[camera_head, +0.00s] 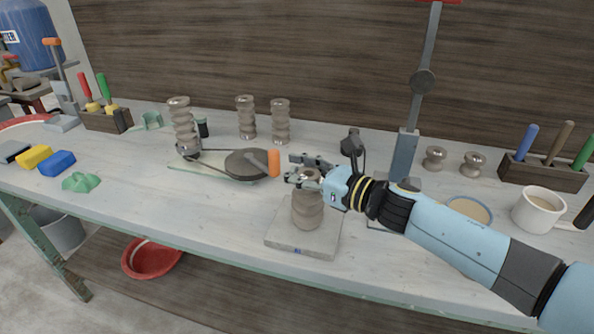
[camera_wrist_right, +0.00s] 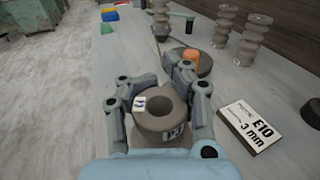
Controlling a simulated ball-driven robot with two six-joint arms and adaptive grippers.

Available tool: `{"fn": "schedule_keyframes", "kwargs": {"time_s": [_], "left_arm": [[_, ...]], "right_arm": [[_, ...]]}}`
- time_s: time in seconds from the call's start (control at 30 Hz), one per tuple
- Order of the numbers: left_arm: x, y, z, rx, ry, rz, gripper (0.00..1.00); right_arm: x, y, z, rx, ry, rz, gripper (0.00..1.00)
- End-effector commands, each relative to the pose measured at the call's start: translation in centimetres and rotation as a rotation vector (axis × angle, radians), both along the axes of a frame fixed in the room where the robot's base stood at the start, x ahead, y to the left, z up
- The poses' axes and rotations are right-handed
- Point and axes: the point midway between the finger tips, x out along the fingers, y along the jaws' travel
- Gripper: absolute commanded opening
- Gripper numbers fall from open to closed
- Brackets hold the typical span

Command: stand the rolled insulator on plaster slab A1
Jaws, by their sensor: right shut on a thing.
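The rolled insulator (camera_head: 308,209), a ribbed grey-brown clay piece, is upright in my right gripper (camera_head: 306,173), which is shut on its top. In the wrist view, the right gripper (camera_wrist_right: 162,105) has its fingers on either side of the insulator's top (camera_wrist_right: 163,121), with a round hole facing up. A pale plaster slab (camera_head: 286,241) lies directly under the insulator near the table's front edge. Its small front label is too small to read. The insulator's foot appears on the slab's middle; I cannot tell whether it fully bears on it. My left gripper is not in view.
Several other ribbed insulators, including a tall one (camera_head: 184,127), stand behind to the left. A dark disc (camera_head: 245,164) and an orange handle (camera_head: 274,163) are just left of my gripper. Table left of the slab is clear.

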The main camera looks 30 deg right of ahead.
Motion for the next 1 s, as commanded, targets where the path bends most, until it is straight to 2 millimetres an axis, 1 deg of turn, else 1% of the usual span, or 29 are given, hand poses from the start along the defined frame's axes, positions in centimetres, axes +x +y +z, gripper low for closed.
{"fn": "schedule_keyframes", "kwargs": {"time_s": [0.13, 0.17, 0.2, 0.5, 0.73, 0.87, 0.97, 1.0], "left_arm": [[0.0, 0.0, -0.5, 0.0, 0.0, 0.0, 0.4], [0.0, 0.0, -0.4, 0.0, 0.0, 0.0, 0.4], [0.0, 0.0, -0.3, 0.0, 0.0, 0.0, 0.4], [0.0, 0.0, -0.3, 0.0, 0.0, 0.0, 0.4], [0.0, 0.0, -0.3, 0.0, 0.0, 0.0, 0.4], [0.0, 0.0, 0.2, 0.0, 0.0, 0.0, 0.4], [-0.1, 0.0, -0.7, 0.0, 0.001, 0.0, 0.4], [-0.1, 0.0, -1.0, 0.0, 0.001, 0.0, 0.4]], "right_arm": [[0.0, 0.0, -0.3, 0.001, -0.002, 0.001, 0.0], [0.0, 0.0, -0.3, 0.0, 0.0, 0.0, 0.13], [0.0, 0.0, -0.3, 0.0, 0.001, 0.0, 0.19], [0.0, 0.0, -0.3, 0.0, 0.001, 0.0, 0.57], [0.0, 0.0, -0.2, 0.0, 0.0, 0.0, 0.57], [-0.1, 0.0, 0.2, 0.0, 0.001, 0.0, 0.57], [-1.7, -0.6, -0.3, -0.004, 0.002, 0.0, 0.57], [-2.5, -0.9, -0.3, -0.005, 0.002, 0.001, 0.57]]}}
